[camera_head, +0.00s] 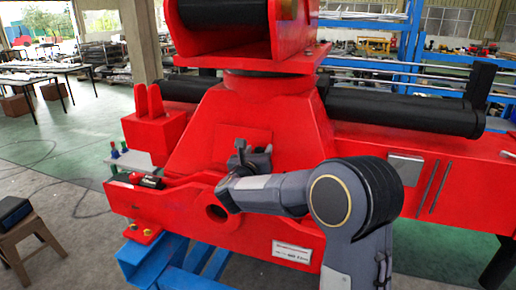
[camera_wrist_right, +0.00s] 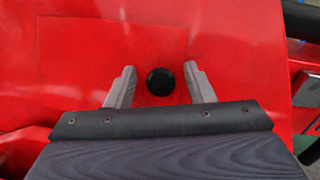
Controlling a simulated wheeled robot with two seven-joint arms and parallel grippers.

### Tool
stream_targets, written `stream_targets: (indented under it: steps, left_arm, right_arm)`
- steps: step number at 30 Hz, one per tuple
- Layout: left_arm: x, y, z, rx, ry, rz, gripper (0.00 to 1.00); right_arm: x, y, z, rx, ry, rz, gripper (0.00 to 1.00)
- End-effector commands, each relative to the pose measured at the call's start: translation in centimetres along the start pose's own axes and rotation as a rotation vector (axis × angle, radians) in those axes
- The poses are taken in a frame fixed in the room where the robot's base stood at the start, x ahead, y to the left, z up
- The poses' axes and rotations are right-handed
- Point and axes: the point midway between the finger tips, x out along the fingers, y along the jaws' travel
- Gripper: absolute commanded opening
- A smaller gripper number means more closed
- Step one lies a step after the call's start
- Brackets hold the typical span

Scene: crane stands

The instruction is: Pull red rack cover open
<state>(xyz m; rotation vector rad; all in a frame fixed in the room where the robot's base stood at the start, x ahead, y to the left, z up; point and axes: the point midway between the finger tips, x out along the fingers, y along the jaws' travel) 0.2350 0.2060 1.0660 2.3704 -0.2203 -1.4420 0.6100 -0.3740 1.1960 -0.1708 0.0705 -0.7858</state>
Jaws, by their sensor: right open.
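The red rack cover (camera_wrist_right: 80,65) appears as a flat red panel filling much of the right wrist view. A round black knob (camera_wrist_right: 160,81) stands on it. My right gripper (camera_wrist_right: 160,66) is open, with one grey finger on each side of the knob and a gap on both sides. In the head view, my right gripper (camera_head: 240,150) is up against the sloped red face of the crane stand (camera_head: 200,130). The gripper and wrist hide the knob and part of the panel there. My left gripper is not in view.
Red beams (camera_head: 350,150) extend to both sides, with black cylinders (camera_head: 400,110) along the top. A blue support (camera_head: 150,262) stands below. A small brown stool (camera_head: 20,240) with a dark box is at the lower left. Floor at left is mostly clear.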

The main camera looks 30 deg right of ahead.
Motion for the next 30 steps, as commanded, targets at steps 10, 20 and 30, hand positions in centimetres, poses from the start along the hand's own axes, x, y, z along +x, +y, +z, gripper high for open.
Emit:
stream_targets:
  steps: [10,20,30]
  left_arm:
    - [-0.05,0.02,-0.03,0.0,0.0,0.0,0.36]
    - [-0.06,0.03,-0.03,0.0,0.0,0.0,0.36]
    - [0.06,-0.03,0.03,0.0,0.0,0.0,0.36]
  right_arm:
    - [0.28,-0.01,-0.05,-0.001,0.0,0.001,0.42]
    - [0.25,-0.01,-0.04,-0.001,0.0,0.001,0.0]
    - [0.49,0.15,0.11,-0.008,0.002,-0.01,0.0]
